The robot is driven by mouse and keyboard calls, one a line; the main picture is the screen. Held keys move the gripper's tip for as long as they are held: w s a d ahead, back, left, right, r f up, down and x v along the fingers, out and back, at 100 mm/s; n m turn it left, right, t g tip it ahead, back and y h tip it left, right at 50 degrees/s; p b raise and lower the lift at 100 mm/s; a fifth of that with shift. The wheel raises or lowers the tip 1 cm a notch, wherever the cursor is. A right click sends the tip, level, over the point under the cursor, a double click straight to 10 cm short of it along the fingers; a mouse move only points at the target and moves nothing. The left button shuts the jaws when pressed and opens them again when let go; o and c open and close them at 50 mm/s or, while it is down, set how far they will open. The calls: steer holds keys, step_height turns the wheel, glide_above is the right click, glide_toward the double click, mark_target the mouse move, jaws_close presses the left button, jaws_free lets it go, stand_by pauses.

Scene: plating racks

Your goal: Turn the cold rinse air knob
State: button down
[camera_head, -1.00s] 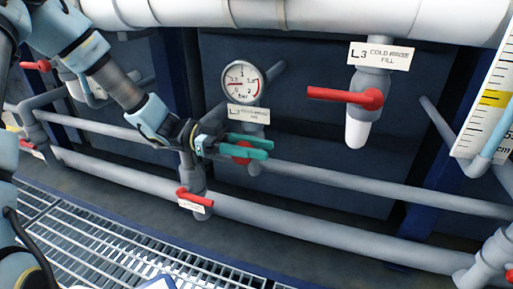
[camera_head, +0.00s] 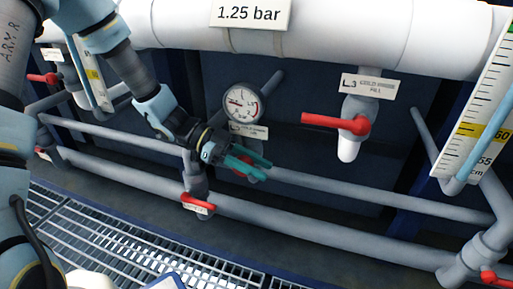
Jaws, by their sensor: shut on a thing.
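The red cold rinse air knob (camera_head: 240,168) sits low behind my gripper, below a round pressure gauge (camera_head: 241,103). A small tag (camera_head: 248,130) under the gauge seems to read "L3 COLD RINSE AIR", though the print is small. My gripper (camera_head: 254,166) has teal fingers, and they are shut on the knob. The fingers and wrist hide most of the knob, so its turn angle does not show. The gauge needle is too small to read surely. A sign (camera_head: 249,13) reading "1.25 bar" hangs above on the white pipe.
A red lever (camera_head: 337,122) tagged "COLD RINSE FILL" is to the right. Another red lever (camera_head: 198,203) is just below my gripper. Grey pipes (camera_head: 330,188) run across below. A level scale (camera_head: 482,110) stands at far right, and a floor grating (camera_head: 110,240) lies below.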

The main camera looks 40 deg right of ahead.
steer(key=t+y+p, duration=0.1)
steer(key=p, duration=0.1)
steer(key=shift+p, duration=0.4)
steer(key=shift+f+t+p, duration=0.35)
steer(key=shift+t+p, duration=0.15)
steer(key=shift+t, duration=0.1)
steer(key=shift+a+f, duration=0.1)
steer(key=c, duration=0.8)
jaws_free()
steer(key=shift+c, duration=0.2)
steer(key=shift+w+a+r, duration=0.1)
steer(key=shift+w+r, duration=0.2)
steer(key=shift+r, duration=0.05)
steer(key=p+v, duration=0.3)
steer(key=v, duration=0.7)
steer(key=shift+p, duration=0.3)
steer(key=shift+f, duration=0.1)
